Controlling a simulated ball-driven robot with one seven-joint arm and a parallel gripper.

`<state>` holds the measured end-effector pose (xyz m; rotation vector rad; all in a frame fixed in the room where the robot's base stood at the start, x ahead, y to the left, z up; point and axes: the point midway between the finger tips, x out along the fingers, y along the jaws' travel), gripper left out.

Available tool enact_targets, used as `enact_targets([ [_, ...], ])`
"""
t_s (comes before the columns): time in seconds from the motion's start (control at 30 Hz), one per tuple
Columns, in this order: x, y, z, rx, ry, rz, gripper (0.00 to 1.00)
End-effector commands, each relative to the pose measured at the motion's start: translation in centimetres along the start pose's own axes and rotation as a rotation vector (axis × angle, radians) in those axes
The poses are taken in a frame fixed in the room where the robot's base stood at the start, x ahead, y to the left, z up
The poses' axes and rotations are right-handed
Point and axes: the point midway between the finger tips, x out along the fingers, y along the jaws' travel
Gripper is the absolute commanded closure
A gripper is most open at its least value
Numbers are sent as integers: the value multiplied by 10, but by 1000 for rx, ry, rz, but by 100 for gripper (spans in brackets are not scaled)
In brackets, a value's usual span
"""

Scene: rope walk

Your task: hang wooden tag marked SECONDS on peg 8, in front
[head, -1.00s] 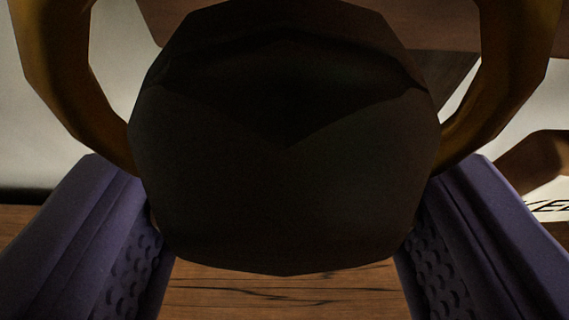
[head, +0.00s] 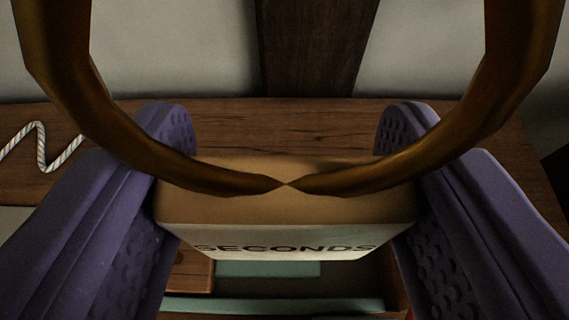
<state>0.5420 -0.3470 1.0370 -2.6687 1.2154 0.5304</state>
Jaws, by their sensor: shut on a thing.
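The wooden tag (head: 285,212) marked SECONDS is between the two purple fingers of my gripper (head: 284,145), in the lower middle of the head view. My gripper is shut on its sides. Its lettering shows dark on the pale lower face. A large brass-brown ring (head: 130,155) rises from the tag towards the camera and runs out of the top of the view on both sides. Nothing passes through the part of the ring that shows. Peg 8 is not in view.
Behind the tag is a dark wooden bench top (head: 290,125) against a pale wall (head: 180,50) with a dark upright post (head: 315,50). A white rope (head: 45,150) lies zigzag at the left. Below the tag is an open compartment with green strips (head: 275,304).

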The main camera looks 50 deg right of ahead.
Motion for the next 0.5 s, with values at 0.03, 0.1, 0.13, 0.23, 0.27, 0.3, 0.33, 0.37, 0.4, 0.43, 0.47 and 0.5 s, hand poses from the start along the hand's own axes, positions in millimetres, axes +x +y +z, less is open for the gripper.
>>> enact_targets([
  [0.03, -1, 0, -3, 1, 1, 0, 67],
  [0.1, -2, 0, -5, 0, 1, 0, 67],
  [0.13, -2, 0, -6, 0, 1, 0, 67],
  [0.23, -2, 0, -5, 0, 0, 0, 67],
  [0.27, -2, 0, -5, 0, 0, 0, 67],
  [0.3, -2, 0, -5, 0, 0, 0, 67],
  [0.33, -2, 0, -5, 0, 0, 0, 67],
  [0.37, -2, 0, -5, 0, 0, 0, 67],
  [0.4, -3, 0, -4, 0, 0, 0, 67],
  [0.43, -4, 0, -4, 0, 0, -1, 67],
  [0.47, -6, 0, -3, -1, 0, -1, 67],
  [0.5, -9, 0, -2, -1, 0, -1, 67],
])
